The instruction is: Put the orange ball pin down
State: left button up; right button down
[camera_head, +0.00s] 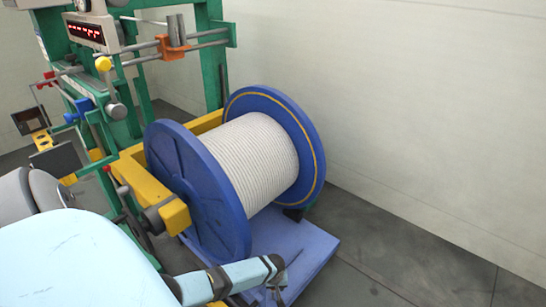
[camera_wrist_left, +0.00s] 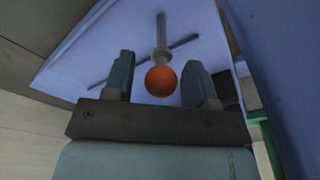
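The orange ball pin (camera_wrist_left: 160,80) shows in the left wrist view, with its round orange head towards me and its grey shaft pointing away over the blue platform (camera_wrist_left: 85,60). My left gripper (camera_wrist_left: 160,62) is open, its two fingers apart on either side of the ball, with visible gaps to both. I cannot tell whether the pin touches the platform. In the head view my left gripper (camera_head: 277,274) is low over the blue platform (camera_head: 315,244), in front of the spool; I cannot make out the pin there. My right gripper is out of view.
A large blue spool of white rope (camera_head: 250,155) stands right behind my left gripper, beside a yellow frame (camera_head: 140,175). The green machine (camera_head: 212,60) rises behind it. Grey floor (camera_head: 400,260) to the right is clear up to the pale wall.

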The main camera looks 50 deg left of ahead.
pick_arm(q)
notch_tip(320, 180, up, 3)
jog(key=shift+d+f+p, duration=0.1)
jog(key=shift+f+p, duration=0.1)
jog(key=shift+p, duration=0.75)
notch_tip(320, 180, up, 2)
jog(key=shift+s+p, duration=0.15)
jog(key=shift+p, duration=0.5)
notch_tip(320, 180, up, 8)
jog(key=p, duration=0.4)
jog(key=shift+s+d+f, duration=0.2)
jog(key=shift+s+d, duration=0.1)
jog(key=shift+d, duration=0.15)
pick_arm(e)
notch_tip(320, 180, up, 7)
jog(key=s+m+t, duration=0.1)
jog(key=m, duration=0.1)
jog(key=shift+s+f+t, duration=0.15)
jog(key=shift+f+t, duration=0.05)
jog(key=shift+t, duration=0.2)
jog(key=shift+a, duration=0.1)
